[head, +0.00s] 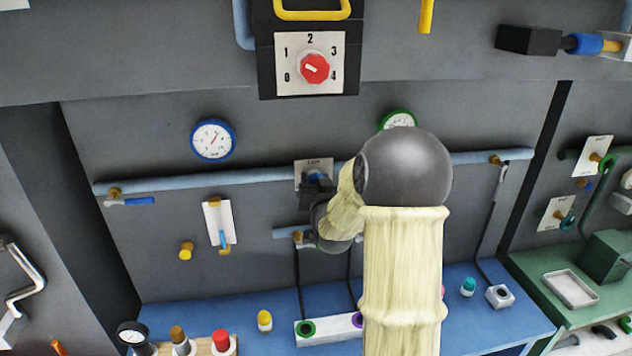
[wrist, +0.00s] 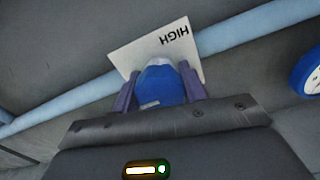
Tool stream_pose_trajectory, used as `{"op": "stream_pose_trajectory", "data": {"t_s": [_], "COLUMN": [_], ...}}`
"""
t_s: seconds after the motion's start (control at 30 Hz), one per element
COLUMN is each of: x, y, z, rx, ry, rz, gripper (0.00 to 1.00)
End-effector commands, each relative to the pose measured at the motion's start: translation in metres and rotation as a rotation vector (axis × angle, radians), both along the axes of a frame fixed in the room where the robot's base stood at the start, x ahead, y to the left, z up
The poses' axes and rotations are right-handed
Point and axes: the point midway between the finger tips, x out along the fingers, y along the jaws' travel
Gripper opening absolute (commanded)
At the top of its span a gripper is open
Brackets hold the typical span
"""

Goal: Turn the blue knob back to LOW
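The blue knob (wrist: 160,84) sits on a white plate (wrist: 140,48), with the word HIGH upside down near the plate's upper edge in the wrist view. A pale mark shows on the knob's near lower side. My gripper (wrist: 160,88) has one finger on each side of the knob, and both seem to touch it. In the head view the plate (head: 301,176) is on the back wall by the pale blue pipe, with small lettering I cannot read clearly. My gripper (head: 318,190) and wrist hide most of the knob there.
A blue-rimmed gauge (head: 212,139) and a partly hidden green-rimmed gauge (head: 398,118) are on the wall. A red dial (head: 314,68) is above. A blue bench (head: 250,295) with small caps and bottles runs below. A pale blue pipe (head: 235,178) crosses behind my gripper.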

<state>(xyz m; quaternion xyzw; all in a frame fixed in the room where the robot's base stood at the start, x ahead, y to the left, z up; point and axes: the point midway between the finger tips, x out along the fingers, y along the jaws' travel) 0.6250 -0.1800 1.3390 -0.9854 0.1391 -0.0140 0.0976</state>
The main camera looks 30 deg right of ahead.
Motion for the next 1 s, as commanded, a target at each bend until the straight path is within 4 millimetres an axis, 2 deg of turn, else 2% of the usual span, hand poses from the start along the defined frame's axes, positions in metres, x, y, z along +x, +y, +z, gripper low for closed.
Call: {"op": "stream_pose_trajectory", "data": {"t_s": [0.47, 0.77, 1.0], "x": [-0.0002, -0.0003, -0.0002], "y": [0.0005, 0.0009, 0.0013], "z": [-0.0032, -0.0065, -0.0073], "rx": [-0.064, -0.245, -0.454], "ry": [0.017, 0.067, 0.126], "rz": [0.001, 0.001, 0.001], "gripper": [0.2, 0.2, 0.2]}}
